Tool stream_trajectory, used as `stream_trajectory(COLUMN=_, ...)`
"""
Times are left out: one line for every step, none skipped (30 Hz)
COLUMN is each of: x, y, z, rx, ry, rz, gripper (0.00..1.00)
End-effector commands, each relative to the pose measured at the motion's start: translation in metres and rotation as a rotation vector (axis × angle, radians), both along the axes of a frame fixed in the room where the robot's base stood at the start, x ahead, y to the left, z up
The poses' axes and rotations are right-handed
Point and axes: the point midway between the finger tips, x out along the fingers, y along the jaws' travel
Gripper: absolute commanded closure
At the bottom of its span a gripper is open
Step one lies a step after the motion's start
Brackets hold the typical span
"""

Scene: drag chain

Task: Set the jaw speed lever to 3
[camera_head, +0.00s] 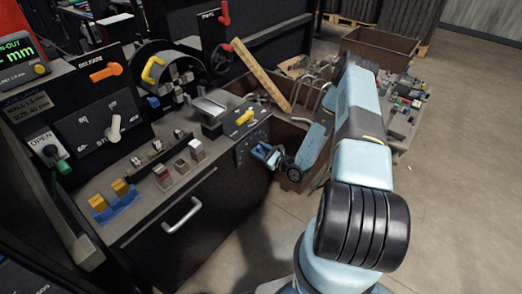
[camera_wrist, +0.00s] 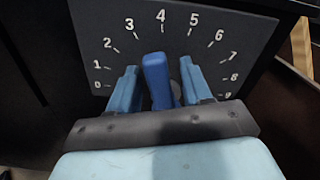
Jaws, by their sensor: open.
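The blue lever (camera_wrist: 158,78) stands on a dark dial plate (camera_wrist: 92,32) with white numbers from 0 to 9 in an arc. In the wrist view its tip lies just below the 4, with the 3 to its left. My gripper (camera_wrist: 159,70) is open, with one light blue finger on each side of the lever. Gaps show between the fingers and the lever. The lever's base is partly hidden behind my gripper. In the head view my gripper (camera_head: 270,156) is at the dial plate (camera_head: 246,147) on the right end of the console, where the lever is hard to make out.
A yellow lever (camera_head: 244,117) sits on the console above the dial plate. A white-grey lever (camera_head: 114,128) on another scale and an orange lever (camera_head: 105,73) are farther left. A brown bin (camera_head: 292,177) with a wooden plank (camera_head: 262,75) stands close to my arm. Open floor (camera_head: 455,215) lies right.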

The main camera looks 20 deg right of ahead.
Motion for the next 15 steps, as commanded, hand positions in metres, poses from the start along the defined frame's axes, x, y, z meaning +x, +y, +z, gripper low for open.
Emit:
stream_trajectory(x=0.0017, y=0.0016, z=0.0000, rx=0.000, ry=0.000, rz=0.001, gripper=0.51)
stream_trajectory(x=0.0024, y=0.0021, z=-0.0001, rx=0.000, ry=0.000, rz=0.001, gripper=0.51)
stream_trajectory(x=0.0030, y=0.0024, z=-0.0001, rx=0.001, ry=0.001, rz=0.000, gripper=0.51)
stream_trajectory(x=0.0034, y=0.0027, z=-0.0001, rx=0.001, ry=0.001, rz=0.000, gripper=0.51)
stream_trajectory(x=0.0035, y=0.0028, z=-0.0001, rx=0.001, ry=0.001, rz=0.000, gripper=0.51)
stream_trajectory(x=0.0036, y=0.0029, z=-0.0001, rx=0.001, ry=0.001, rz=0.000, gripper=0.51)
stream_trajectory(x=0.0036, y=0.0027, z=0.0000, rx=0.001, ry=0.001, rz=0.000, gripper=0.51)
stream_trajectory(x=0.0036, y=0.0027, z=0.0000, rx=0.001, ry=0.001, rz=0.000, gripper=0.51)
stream_trajectory(x=0.0035, y=0.0027, z=0.0000, rx=0.001, ry=0.001, rz=0.000, gripper=0.51)
stream_trajectory(x=0.0035, y=0.0027, z=0.0000, rx=0.001, ry=0.001, rz=0.000, gripper=0.51)
stream_trajectory(x=0.0034, y=0.0026, z=0.0000, rx=0.001, ry=0.001, rz=0.000, gripper=0.51)
stream_trajectory(x=0.0035, y=0.0025, z=0.0000, rx=0.001, ry=0.001, rz=0.000, gripper=0.55)
stream_trajectory(x=0.0035, y=0.0025, z=0.0000, rx=0.001, ry=0.001, rz=0.000, gripper=0.58)
stream_trajectory(x=0.0034, y=0.0025, z=0.0000, rx=0.001, ry=0.001, rz=0.000, gripper=0.61)
stream_trajectory(x=0.0034, y=0.0024, z=-0.0001, rx=0.001, ry=0.001, rz=0.000, gripper=0.64)
